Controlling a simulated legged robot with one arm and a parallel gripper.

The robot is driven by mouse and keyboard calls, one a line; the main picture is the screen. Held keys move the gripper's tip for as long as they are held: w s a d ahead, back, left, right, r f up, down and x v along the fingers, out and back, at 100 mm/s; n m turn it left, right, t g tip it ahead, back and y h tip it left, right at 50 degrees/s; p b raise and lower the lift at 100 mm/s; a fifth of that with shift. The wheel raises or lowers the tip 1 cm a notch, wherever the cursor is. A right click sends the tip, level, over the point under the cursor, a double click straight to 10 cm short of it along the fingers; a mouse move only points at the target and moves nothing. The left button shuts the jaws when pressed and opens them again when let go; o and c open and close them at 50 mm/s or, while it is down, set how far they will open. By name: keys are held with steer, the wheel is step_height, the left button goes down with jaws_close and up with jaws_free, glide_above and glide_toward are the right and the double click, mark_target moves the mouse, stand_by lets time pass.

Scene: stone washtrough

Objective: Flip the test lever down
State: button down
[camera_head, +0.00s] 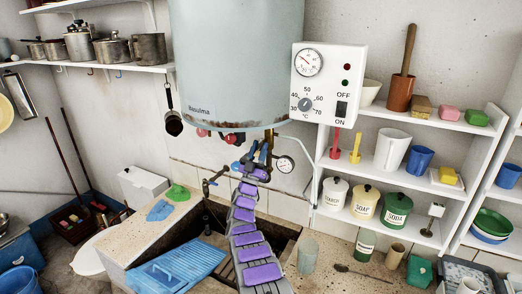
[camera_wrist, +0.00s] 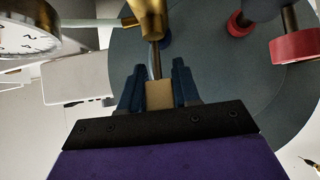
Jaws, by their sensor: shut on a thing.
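My gripper (camera_wrist: 160,93) is at the underside of the grey boiler (camera_head: 236,60), next to the pipes. In the wrist view its two dark blue fingers are shut on a small tan piece, apparently the test lever (camera_wrist: 159,95). A thin stem runs from this piece to a brass fitting (camera_wrist: 150,18) above it. In the head view my gripper (camera_head: 259,152) partly covers the fitting, and the lever cannot be made out there. I cannot tell the lever's exact angle.
A round gauge (camera_head: 285,164) sits close right of my gripper. Red valve handles (camera_head: 233,138) hang under the boiler. A control box (camera_head: 328,84) is on the boiler's right side. Shelves with jars (camera_head: 397,210) stand at right. The stone trough (camera_head: 150,232) lies below.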

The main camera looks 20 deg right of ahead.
steer(key=shift+f, duration=0.2)
steer(key=c, duration=1)
jaws_free()
steer(key=shift+o, duration=0.6)
steer(key=shift+r, duration=0.15)
steer(key=shift+a, duration=0.1)
steer(key=b+v, duration=0.1)
steer(key=v, duration=1.6)
steer(key=shift+f, duration=0.25)
